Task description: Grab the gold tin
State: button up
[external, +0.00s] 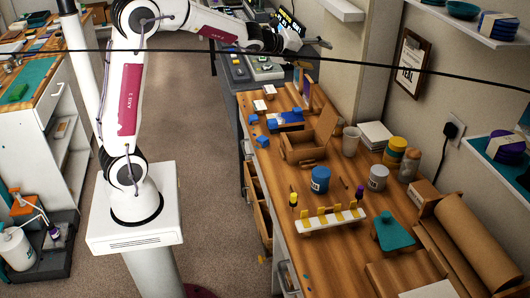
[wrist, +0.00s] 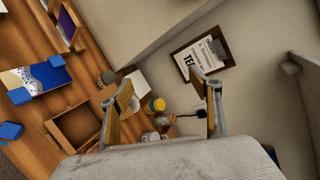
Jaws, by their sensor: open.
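The gold tin (external: 396,148) is yellow with a paler label band and stands toward the back of the wooden bench near the wall. In the wrist view the gold tin (wrist: 157,104) shows small and some way off, between my two fingers in the picture. My gripper (external: 322,43) is high above the far end of the bench, up and to the left of the tin and well apart from it. In the wrist view my gripper (wrist: 164,92) has its fingers spread wide with nothing held. The lower part of the tin is partly hidden by nearby things.
An open wooden box (external: 305,145) lies to the left. A black cable crosses the external view.

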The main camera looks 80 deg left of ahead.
jog(key=w+a+f+m+t+h, duration=0.2)
jog(key=w+a+f+m+h, duration=0.1)
jog(key=w+a+f+m, duration=0.8)
jog(key=s+f+m+h, duration=0.1)
jog(key=f+m, duration=0.1)
jog(key=f, duration=0.4)
jog(key=s+f+m+g+h, duration=0.1)
jog(key=f+m, duration=0.2)
jog(key=f, duration=0.4)
jog(key=s+f+m+h, duration=0.1)
jog(key=s+f+m, duration=0.1)
jog(key=f, duration=0.5)
jog(key=shift+f+m+h, duration=0.2)
jog(key=shift+m+h, duration=0.2)
jog(key=shift+x, duration=1.25)
jog(key=shift+d, duration=0.1)
jog(key=shift+w, duration=0.1)
